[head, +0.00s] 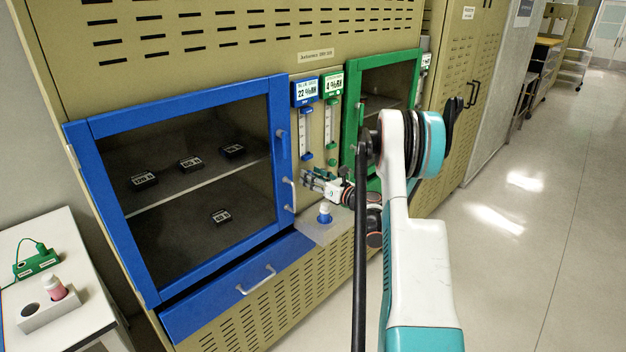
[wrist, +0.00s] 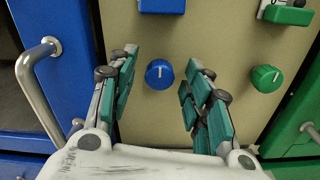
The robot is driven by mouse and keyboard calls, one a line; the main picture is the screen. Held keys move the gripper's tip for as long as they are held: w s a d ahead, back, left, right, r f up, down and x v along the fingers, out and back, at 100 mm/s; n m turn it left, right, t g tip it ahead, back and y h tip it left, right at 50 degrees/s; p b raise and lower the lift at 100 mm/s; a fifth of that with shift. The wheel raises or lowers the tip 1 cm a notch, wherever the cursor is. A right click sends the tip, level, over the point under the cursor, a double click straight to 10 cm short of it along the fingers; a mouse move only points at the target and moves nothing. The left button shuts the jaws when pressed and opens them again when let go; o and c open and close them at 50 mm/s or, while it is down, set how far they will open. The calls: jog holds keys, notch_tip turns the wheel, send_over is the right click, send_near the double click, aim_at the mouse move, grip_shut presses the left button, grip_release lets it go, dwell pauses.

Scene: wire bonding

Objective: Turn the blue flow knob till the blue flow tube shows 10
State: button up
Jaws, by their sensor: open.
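The blue flow knob (wrist: 159,74) shows in the wrist view on the beige panel, with a white mark pointing up. My gripper (wrist: 158,88) is open, with one finger to the left of the knob and one to the right, both apart from it. In the head view my gripper (head: 306,180) is at the panel between the blue and green doors. The blue flow tube (head: 305,130) stands below the blue display (head: 306,92) that reads 22 %RH. Its base also shows in the wrist view (wrist: 162,5). The tube's level is too small to read.
A green knob (wrist: 266,78) sits to the right of my gripper. A blue door handle (wrist: 38,80) is close on the left and a green door handle (wrist: 292,140) at lower right.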

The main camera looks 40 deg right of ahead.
jog(key=c, duration=1.1)
jog(key=shift+o, duration=0.2)
